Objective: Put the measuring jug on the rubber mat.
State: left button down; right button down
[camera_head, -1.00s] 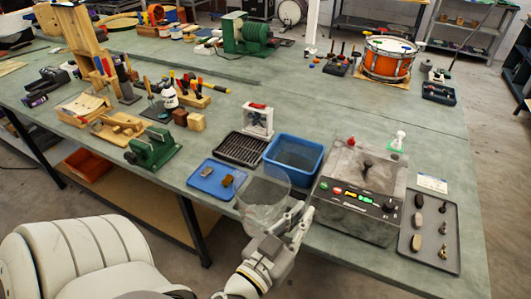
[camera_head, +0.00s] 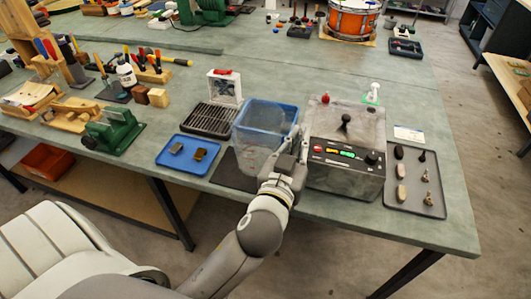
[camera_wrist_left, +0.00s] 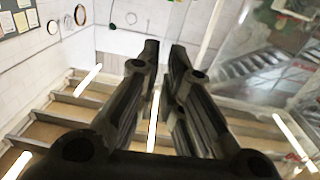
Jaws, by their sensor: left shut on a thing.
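The measuring jug (camera_head: 257,158) is clear, with faint red marks, and appears upright in front of the blue bin, which shows through it. My left gripper (camera_head: 291,163) is shut on the jug at its right side. The dark rubber mat (camera_head: 229,174) lies on the bench's front edge, between the blue tray and the grey machine. The jug is over the mat in the head view; I cannot tell whether its base touches it. In the left wrist view the gripper fingers (camera_wrist_left: 160,75) are close together, and a clear surface, probably the jug, shows at right. My right gripper is out of view.
The blue bin (camera_head: 268,111) stands just behind the jug. The grey machine (camera_head: 345,165) is close on the right of my gripper. The blue tray (camera_head: 187,166) with two small blocks and the black rack (camera_head: 209,119) are to the left.

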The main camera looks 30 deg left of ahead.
pick_arm(q)
jog(key=w+a+f, duration=0.1)
jog(key=a+f, duration=0.1)
jog(key=w+a+f, duration=0.1)
jog(key=a+f, duration=0.1)
jog(key=a, duration=0.1)
jog(key=w+a+f, duration=0.1)
jog(key=a+f, duration=0.2)
jog(key=shift+w+a+f, duration=0.1)
jog(key=shift+a+f, duration=0.2)
notch_tip(320, 180, down, 3)
jog(key=shift+a+f, duration=0.1)
jog(key=shift+f, duration=0.1)
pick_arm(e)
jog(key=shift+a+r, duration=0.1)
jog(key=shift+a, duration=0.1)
pick_arm(q)
jog(key=shift+f, duration=0.1)
jog(key=c, duration=2)
grip_release()
jog(key=shift+f, duration=0.1)
jog(key=o, duration=0.4)
jog(key=shift+o, duration=0.2)
